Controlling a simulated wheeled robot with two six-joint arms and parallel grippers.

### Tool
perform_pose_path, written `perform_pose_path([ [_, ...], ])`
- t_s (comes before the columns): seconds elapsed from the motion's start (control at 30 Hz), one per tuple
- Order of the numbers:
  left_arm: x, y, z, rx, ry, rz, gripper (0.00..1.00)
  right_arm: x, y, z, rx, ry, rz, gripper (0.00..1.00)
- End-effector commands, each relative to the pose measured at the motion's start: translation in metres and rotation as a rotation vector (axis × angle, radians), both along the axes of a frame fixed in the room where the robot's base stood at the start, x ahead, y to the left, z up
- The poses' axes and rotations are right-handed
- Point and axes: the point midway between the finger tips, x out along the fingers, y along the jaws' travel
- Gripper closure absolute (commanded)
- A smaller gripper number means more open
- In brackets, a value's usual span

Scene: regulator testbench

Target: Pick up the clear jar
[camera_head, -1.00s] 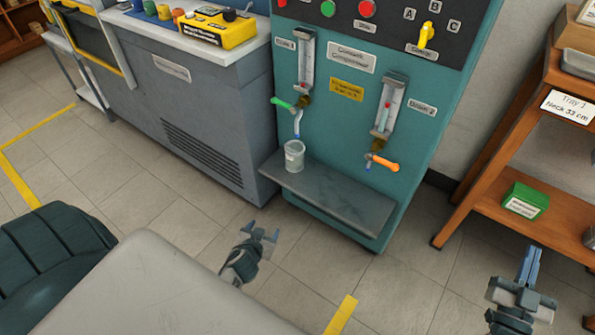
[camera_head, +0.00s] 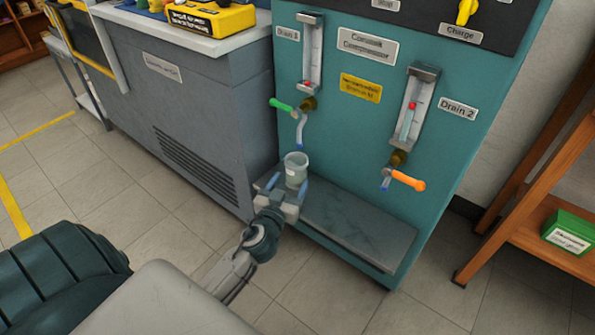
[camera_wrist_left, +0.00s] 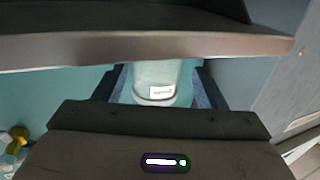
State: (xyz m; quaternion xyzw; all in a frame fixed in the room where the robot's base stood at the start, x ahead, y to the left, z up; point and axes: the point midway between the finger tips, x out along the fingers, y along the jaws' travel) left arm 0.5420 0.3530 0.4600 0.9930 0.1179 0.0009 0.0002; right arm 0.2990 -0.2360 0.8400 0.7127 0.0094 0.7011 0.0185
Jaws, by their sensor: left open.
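The clear jar (camera_head: 296,168) stands upright on the left end of the grey shelf of the teal machine, below the left drain spout. In the left wrist view the jar (camera_wrist_left: 156,82) shows a white label and sits between the two fingers. My left gripper (camera_head: 287,187) is open at the front of the jar, with one finger on each side of it. I cannot tell whether either finger touches it. The jar's lower part is partly hidden by the gripper. My right gripper is not in view.
The grey shelf (camera_head: 355,226) is bare to the right of the jar. A green-handled valve (camera_head: 281,105) and its spout hang above the jar; an orange-handled valve (camera_head: 407,180) is further right. A grey cabinet (camera_head: 165,90) stands close on the left.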

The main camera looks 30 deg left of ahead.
Motion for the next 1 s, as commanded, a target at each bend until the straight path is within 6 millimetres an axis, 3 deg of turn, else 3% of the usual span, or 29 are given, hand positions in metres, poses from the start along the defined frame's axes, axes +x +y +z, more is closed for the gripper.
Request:
perform_pose_path([
  [0.27, 0.023, 0.005, 0.002, -0.001, 0.0, 0.0, 0.35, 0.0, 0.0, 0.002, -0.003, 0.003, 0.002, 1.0],
  [0.53, 0.06, 0.011, 0.003, 0.001, 0.0, 0.0, 0.35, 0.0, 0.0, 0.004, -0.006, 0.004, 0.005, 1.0],
  [0.83, 0.066, 0.013, 0.002, 0.001, 0.001, 0.0, 0.35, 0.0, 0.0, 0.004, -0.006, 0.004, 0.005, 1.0],
  [0.87, 0.066, 0.013, 0.002, 0.001, 0.001, 0.0, 0.37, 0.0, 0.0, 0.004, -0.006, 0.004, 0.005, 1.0],
  [1.0, 0.066, 0.013, 0.002, 0.001, 0.001, 0.0, 0.65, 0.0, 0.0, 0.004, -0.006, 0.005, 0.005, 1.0],
])
